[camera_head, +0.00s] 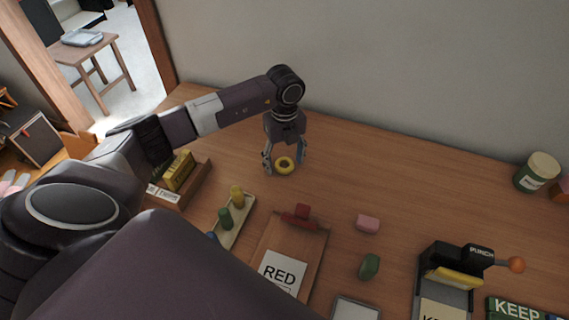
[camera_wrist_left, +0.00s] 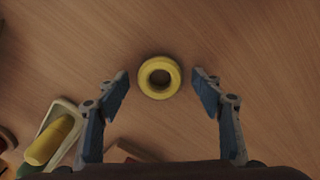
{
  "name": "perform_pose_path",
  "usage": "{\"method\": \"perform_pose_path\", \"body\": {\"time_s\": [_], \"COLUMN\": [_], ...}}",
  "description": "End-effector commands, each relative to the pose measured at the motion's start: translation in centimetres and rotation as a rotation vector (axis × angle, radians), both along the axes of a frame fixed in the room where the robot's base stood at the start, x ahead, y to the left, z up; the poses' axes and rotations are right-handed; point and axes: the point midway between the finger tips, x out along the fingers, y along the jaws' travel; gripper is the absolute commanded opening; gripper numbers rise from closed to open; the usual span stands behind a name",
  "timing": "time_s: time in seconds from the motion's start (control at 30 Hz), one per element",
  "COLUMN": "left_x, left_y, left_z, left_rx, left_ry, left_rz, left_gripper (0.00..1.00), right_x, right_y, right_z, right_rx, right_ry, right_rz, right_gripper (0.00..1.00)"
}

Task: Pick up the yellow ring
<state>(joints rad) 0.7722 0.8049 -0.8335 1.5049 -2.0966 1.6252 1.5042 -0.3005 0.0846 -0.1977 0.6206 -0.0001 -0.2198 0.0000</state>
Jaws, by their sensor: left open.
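The yellow ring (camera_head: 285,165) lies flat on the wooden table (camera_head: 330,185) near the wall. My left gripper (camera_head: 285,160) is above it, pointing down with its fingers apart. In the left wrist view the ring (camera_wrist_left: 159,77) sits between the fingertips of the left gripper (camera_wrist_left: 161,86), slightly ahead of their midpoint. There is a gap to each finger, and neither appears to touch it. My right gripper is not in view.
A tray (camera_head: 243,222) with yellow and green pegs stands nearby. A clipboard-like board labelled RED (camera_head: 266,238), a pink block (camera_head: 368,223), a green block (camera_head: 369,266) and a punch (camera_head: 446,262) lie right and nearer. The table right of the ring is clear.

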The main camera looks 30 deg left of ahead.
Motion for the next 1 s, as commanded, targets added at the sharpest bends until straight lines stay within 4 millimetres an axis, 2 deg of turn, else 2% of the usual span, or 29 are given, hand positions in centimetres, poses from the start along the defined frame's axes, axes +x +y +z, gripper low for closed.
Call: {"method": "perform_pose_path", "body": {"time_s": [0.2,0.5,0.83,1.0], "left_x": [0.0,0.0,0.1,0.2], "left_y": [0.0,0.0,0.0,0.1], "left_z": [0.0,0.0,0.3,1.7], "left_rx": [-0.001,-0.001,0.0,0.0], "left_ry": [-0.001,-0.001,-0.002,-0.004], "left_rz": [0.0,0.001,0.001,0.002], "left_gripper": [0.59,0.27,0.26,0.26], "right_x": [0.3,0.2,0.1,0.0], "right_y": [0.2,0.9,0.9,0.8], "right_z": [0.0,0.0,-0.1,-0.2], "right_rx": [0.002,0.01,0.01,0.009], "right_ry": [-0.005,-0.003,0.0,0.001], "right_rz": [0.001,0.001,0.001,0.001], "right_gripper": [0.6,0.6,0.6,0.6]}}
